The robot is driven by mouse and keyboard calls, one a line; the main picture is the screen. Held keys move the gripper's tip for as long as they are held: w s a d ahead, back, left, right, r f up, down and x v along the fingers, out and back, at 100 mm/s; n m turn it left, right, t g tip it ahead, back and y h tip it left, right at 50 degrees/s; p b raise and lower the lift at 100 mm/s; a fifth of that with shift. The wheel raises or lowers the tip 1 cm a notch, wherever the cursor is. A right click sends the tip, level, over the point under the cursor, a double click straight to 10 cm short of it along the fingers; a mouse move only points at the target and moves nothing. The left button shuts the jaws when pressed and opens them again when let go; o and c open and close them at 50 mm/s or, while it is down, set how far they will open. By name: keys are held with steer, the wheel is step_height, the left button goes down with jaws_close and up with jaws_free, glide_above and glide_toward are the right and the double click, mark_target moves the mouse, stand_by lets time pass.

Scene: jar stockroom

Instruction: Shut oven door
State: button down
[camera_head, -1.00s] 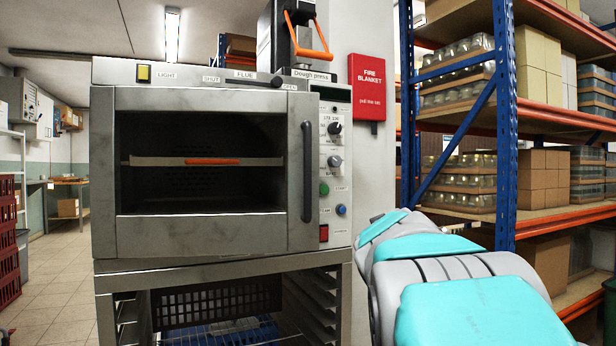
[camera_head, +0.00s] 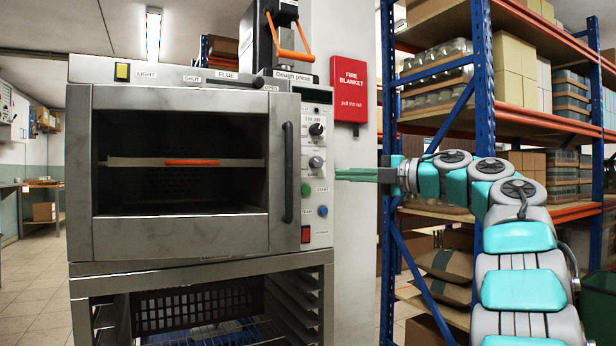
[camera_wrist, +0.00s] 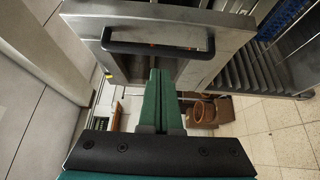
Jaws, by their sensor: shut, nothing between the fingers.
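The steel oven (camera_head: 180,245) stands at the left in the head view. Its windowed door (camera_head: 82,170) has a dark upright handle (camera_head: 288,172) on its right side. The door looks close to the oven front; I cannot tell whether a small gap is left. My gripper (camera_head: 338,174) is right of the oven's control panel, pointing left, its green fingers shut and empty. In the wrist view, the fingers (camera_wrist: 160,75) reach toward the oven, below the handle (camera_wrist: 155,46) in the picture. I see no clear contact with the door.
A control panel (camera_head: 317,150) with knobs and buttons is right of the door. A red fire blanket box (camera_head: 349,88) hangs on the wall behind. Blue and orange shelving (camera_head: 480,60) with jars and cartons stands at the right. Open tiled floor (camera_head: 35,270) lies left of the oven.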

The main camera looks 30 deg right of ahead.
steer(key=w+d+p+x, duration=0.1)
steer(key=p+x, duration=0.3)
steer(key=x, duration=0.8)
steer(key=shift+w+d, duration=0.45)
steer(key=shift+w, duration=0.1)
